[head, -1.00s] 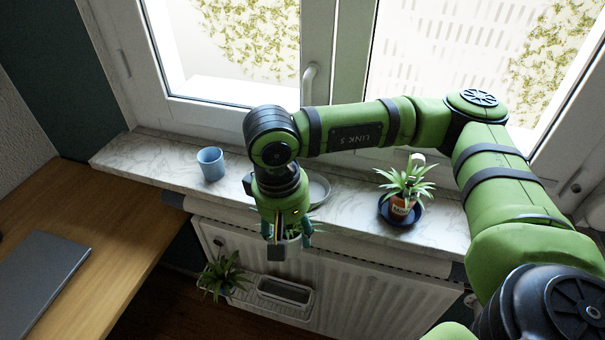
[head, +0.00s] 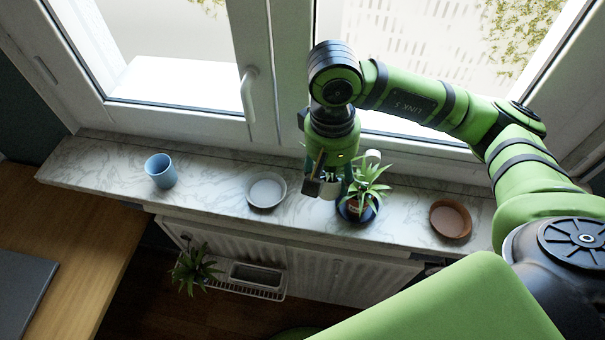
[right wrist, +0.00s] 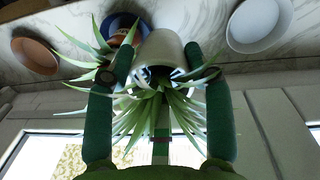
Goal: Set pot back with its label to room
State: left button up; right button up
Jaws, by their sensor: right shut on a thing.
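My right gripper (head: 332,182) is shut on a white pot (right wrist: 162,48) with a spiky green plant. In the right wrist view the fingers (right wrist: 162,95) lie on either side of it. In the head view the gripper mostly hides this pot, and no label shows on it. It hangs over the sill, close to the left of an orange pot (head: 357,207) with a leafy plant on a dark blue saucer (head: 347,215). The orange pot bears a pale label. A white saucer (head: 266,192) stands empty to the left. My left gripper is out of view.
A brown saucer (head: 450,219) sits empty at the right of the marble sill (head: 220,190). A blue cup (head: 161,171) stands at the left. Window and handle (head: 249,95) rise behind. A radiator (head: 335,275) and another plant (head: 193,267) are below.

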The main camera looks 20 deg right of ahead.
jog(key=w+a+f+p, duration=0.1)
jog(key=f, duration=0.1)
jog(key=w+a+f+p, duration=0.1)
jog(key=w+f, duration=0.1)
jog(key=w+a+f+p, duration=0.1)
jog(key=f+p, duration=0.1)
jog(key=shift+w+f, duration=0.35)
jog(key=shift+f, duration=0.5)
jog(key=o, duration=1.5)
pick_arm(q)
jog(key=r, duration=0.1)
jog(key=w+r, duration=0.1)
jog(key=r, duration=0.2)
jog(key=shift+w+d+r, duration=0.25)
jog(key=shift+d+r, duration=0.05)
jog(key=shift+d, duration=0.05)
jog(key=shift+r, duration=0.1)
pick_arm(e)
jog(key=shift+r, duration=0.1)
